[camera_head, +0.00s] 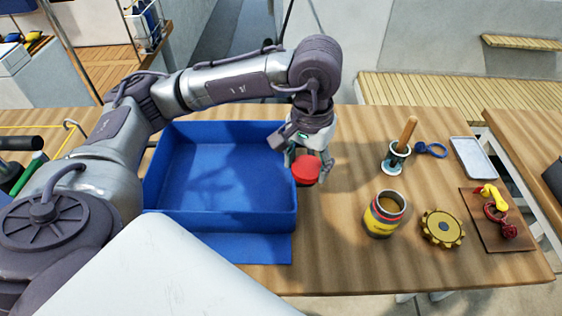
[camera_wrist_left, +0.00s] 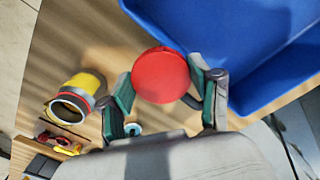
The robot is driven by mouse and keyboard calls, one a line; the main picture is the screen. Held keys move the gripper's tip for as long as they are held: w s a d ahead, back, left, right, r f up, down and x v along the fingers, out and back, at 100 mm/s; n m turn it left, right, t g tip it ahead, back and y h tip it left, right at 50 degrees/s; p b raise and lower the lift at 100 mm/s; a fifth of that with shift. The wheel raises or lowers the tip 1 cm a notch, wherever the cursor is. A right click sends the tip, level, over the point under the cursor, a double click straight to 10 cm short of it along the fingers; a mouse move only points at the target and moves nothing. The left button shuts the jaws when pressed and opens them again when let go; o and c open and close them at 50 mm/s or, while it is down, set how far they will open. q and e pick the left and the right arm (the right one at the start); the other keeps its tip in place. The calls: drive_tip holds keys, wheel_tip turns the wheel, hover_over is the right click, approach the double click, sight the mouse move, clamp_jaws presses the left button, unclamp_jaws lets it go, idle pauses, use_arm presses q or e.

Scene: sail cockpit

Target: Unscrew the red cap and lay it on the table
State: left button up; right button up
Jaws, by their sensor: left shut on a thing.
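The red cap (camera_head: 306,170) is between the fingers of my left gripper (camera_head: 308,166), just right of the blue tray. In the left wrist view the round red cap (camera_wrist_left: 160,75) shows face-on, with a finger against each side. I cannot tell whether the cap touches the table or hangs above it. A yellow jar (camera_head: 381,218) with red and dark bands stands upright on the wooden table (camera_head: 335,250), its top open, with brown inside. The jar also shows in the left wrist view (camera_wrist_left: 82,92). My right gripper is not in view.
The blue tray (camera_head: 297,205) is empty. A holder (camera_head: 394,162) with a wooden-handled tool, a blue ring (camera_head: 430,150), a yellow gear-like disc (camera_head: 442,229), a grey tray (camera_head: 473,158) and a brown board (camera_head: 480,225) stand right. Bare table lies between tray and jar.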

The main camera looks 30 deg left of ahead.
use_arm(q)
drive_tip(key=n, duration=0.1)
drive_tip(key=d+n, duration=0.1)
drive_tip(key=n, duration=0.1)
drive_tip(key=shift+w+r+p, duration=0.15)
drive_tip(key=shift+w+p, duration=0.15)
drive_tip(key=shift+w, duration=0.1)
drive_tip(key=n, duration=0.2)
drive_tip(key=w+n, duration=0.1)
drive_tip(key=n, duration=0.1)
drive_tip(key=d+n+p, duration=0.1)
drive_tip(key=n, duration=0.1)
drive_tip(key=shift+w+r, duration=0.15)
drive_tip(key=shift+w, duration=0.05)
drive_tip(key=n, duration=0.3)
drive_tip(key=m+p, duration=0.7)
drive_tip(key=m, duration=2.6)
approach(350, 195)
wheel_tip(350, 195, down, 2)
drive_tip(key=shift+f+p, duration=0.1)
drive_tip(key=shift+p, duration=0.35)
wheel_tip(350, 195, down, 4)
drive_tip(key=shift+f+p, duration=0.2)
drive_tip(key=shift+p, duration=0.1)
drive_tip(key=shift+f, duration=0.2)
